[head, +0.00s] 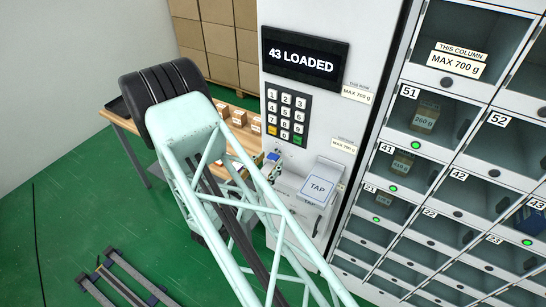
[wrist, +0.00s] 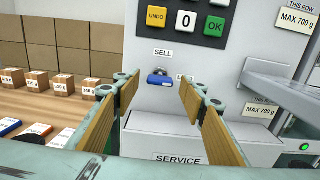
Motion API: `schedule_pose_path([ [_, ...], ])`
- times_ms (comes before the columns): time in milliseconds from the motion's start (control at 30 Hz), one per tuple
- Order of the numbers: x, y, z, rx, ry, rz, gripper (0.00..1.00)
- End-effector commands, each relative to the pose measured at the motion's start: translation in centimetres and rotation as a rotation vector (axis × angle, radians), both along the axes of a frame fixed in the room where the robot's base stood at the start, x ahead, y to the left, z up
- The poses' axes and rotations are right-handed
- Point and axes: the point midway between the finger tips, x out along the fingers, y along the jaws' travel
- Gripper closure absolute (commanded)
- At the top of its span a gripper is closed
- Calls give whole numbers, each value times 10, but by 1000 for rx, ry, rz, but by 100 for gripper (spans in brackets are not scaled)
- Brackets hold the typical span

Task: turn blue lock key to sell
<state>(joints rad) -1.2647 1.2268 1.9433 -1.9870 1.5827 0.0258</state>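The blue lock key (wrist: 160,79) sits in a lock on the machine's white front, below the SELL label (wrist: 163,53). Another label, partly hidden by the right finger, is to the key's right. The key's blue head lies roughly level in the wrist view. My gripper (wrist: 158,92) is open, its two wood-coloured finger pads left and right of the key in the picture. The fingers seem short of the key, with no contact visible. In the head view, my arm partly covers the lock area, and the small blue key (head: 273,156) shows below the keypad. The display (head: 304,58) reads "43 LOADED".
The keypad (head: 286,117) is above the lock, and a TAP reader (head: 318,188) juts out to its right. A SERVICE panel (wrist: 178,159) is below. A wooden table (wrist: 52,103) with several small boxes stands left. Compartment 43 holds a dark blue item (head: 530,220).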

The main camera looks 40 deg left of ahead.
Motion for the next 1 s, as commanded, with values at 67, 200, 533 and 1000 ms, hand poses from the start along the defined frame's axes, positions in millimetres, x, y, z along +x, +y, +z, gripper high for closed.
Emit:
schedule_pose_path([
  [67, 9, 0, 1, 0, 0, -3, 61],
  [200, 21, 2, 1, 1, 0, -1, 61],
  [533, 32, 3, 0, 0, 1, -1, 61],
  [1000, 32, 3, 0, 0, 0, -1, 82],
])
